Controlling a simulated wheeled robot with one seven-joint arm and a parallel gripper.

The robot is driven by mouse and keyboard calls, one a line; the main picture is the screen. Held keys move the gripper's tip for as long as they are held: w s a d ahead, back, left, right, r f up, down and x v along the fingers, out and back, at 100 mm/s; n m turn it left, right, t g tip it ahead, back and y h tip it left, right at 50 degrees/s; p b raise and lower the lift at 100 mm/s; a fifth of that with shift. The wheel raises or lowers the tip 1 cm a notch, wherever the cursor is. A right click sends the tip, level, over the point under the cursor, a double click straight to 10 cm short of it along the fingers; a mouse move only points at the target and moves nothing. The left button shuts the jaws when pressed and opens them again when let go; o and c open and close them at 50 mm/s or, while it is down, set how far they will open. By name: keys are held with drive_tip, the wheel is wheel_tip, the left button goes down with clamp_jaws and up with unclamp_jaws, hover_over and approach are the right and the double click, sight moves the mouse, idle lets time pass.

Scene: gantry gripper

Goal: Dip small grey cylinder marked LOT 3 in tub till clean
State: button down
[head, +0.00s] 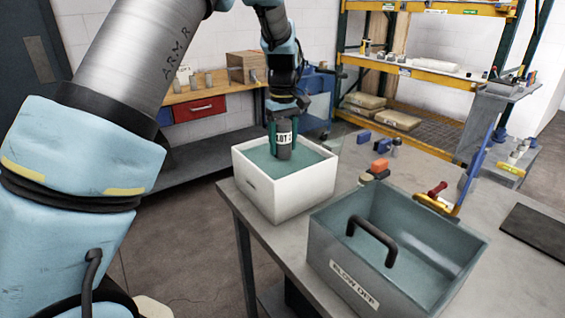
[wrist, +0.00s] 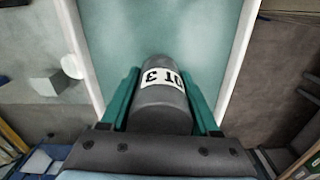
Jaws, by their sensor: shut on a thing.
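The small grey cylinder (head: 284,150) with a white label is held upright between the green fingers of my gripper (head: 283,138). Part of the label text, "LOT", shows in the head view. In the wrist view the cylinder (wrist: 160,105) fills the gap between the fingers (wrist: 160,100), and its label reads "3" and part of "LOT". The white tub (head: 285,200) holds greenish liquid (head: 310,160). The cylinder is over or in the liquid inside the tub's rim; whether its lower end is under the surface is hard to tell. No dirt on it is clear to see.
A wooden bench (head: 210,92) and yellow shelving (head: 430,75) stand farther back.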

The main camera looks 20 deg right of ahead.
sight(283, 121)
drive_tip(key=shift+r+p, duration=1.95)
drive_tip(key=shift+r, duration=0.95)
drive_tip(key=shift+f, duration=0.1)
